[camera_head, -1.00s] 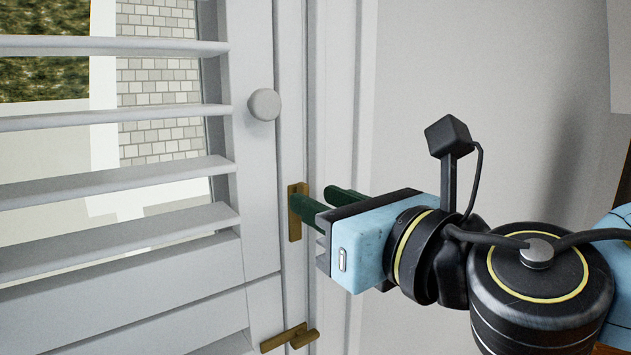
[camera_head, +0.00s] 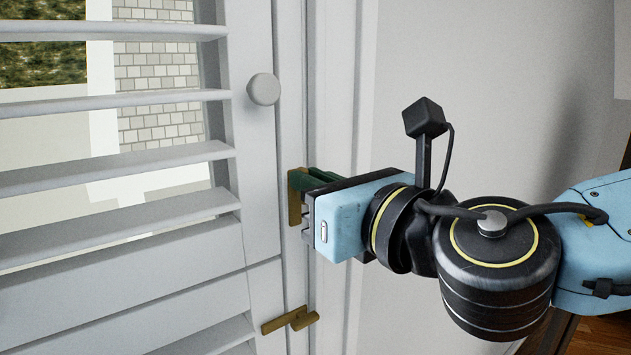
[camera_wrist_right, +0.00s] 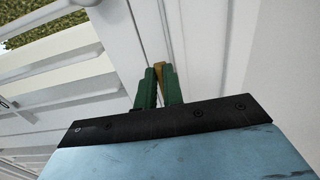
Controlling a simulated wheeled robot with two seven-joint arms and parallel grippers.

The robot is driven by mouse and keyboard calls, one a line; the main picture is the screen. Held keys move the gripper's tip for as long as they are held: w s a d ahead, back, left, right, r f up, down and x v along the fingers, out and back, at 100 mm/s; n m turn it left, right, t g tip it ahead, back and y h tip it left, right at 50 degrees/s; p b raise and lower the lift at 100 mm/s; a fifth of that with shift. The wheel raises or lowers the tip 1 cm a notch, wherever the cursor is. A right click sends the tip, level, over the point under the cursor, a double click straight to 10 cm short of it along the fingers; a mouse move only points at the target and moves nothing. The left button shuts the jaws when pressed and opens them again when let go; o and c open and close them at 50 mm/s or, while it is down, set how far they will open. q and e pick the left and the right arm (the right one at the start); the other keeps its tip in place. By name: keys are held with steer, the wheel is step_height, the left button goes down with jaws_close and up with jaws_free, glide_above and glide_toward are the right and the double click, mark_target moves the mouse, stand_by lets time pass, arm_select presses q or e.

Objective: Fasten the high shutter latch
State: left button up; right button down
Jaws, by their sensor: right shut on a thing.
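The high shutter latch (camera_head: 294,208) is a brass piece on the white frame strip at the right edge of the louvred shutter (camera_head: 243,195), below the round knob. My right gripper (camera_head: 308,178) reaches it from the right, and its green fingers hide part of the latch. In the right wrist view the two green fingers of my right gripper (camera_wrist_right: 158,78) are shut on the brass latch piece (camera_wrist_right: 159,70), which shows between them. The exact angle of the latch's lever is hidden. My left gripper is not in view.
A second brass latch (camera_head: 290,320) sits lower on the frame, below my right gripper. A round white knob (camera_head: 263,89) sticks out of the shutter above it. The plain wall (camera_head: 440,60) is on the right, with free room in front.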

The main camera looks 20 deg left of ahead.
steer(key=shift+w+d+f+m+b, duration=0.15)
steer(key=shift+m+b, duration=0.45)
steer(key=shift+m, duration=2.4)
steer(key=shift+w+d+f+m+b, duration=0.15)
steer(key=shift+m+b, duration=0.45)
steer(key=shift+m, duration=2.4)
steer(key=shift+w+d+f+m+b, duration=0.15)
steer(key=shift+m+b, duration=0.45)
steer(key=shift+m, duration=2.4)
steer(key=shift+a, duration=0.1)
steer(key=c, duration=1.5)
jaws_free()
steer(key=shift+f, duration=0.1)
